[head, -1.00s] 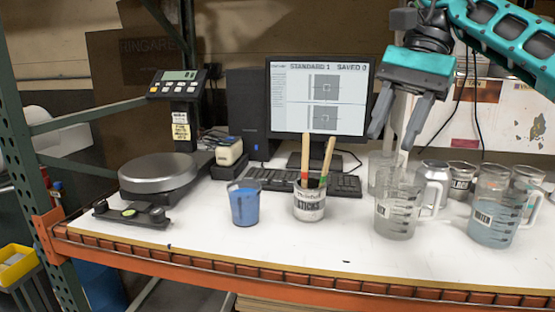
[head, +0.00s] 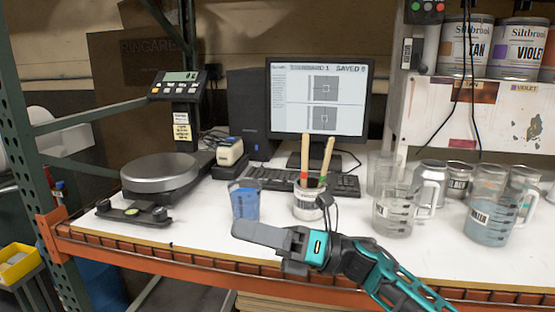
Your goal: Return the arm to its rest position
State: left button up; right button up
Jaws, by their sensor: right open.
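My right gripper (head: 262,236) is low in front of the bench's front edge. Its arm (head: 375,272) comes in from the lower right. The fingers point left and are seen side-on, with nothing visible between them. My left gripper is not in view.
The white bench (head: 200,232) has an orange front rail. On it are a scale (head: 160,175), a monitor (head: 318,98), a keyboard (head: 275,178), a clear measuring jug (head: 396,212), and a water jug (head: 490,215). Paint cans (head: 465,45) stand on the upper shelf.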

jog(key=d+f+m+t+h, duration=0.55)
jog(key=f+m+t, duration=0.35)
jog(key=m, duration=0.7)
jog(key=d+f+m+t+h, duration=0.5)
jog(key=f+m+t+h, duration=0.35)
jog(key=m, duration=0.75)
jog(key=s+d+f+m+g+h, duration=0.2)
jog(key=s+d+f+m, duration=0.3)
jog(key=s+f, duration=0.3)
jog(key=s+d+f+m+g+h, duration=0.3)
jog(key=s+d+f+m+h, duration=0.1)
jog(key=s+d+f+m, duration=0.2)
notch_tip(320, 180, down, 4)
jog(key=s+m, duration=0.1)
jog(key=s, duration=0.1)
jog(key=shift+s+d, duration=0.15)
jog(key=shift+s, duration=0.25)
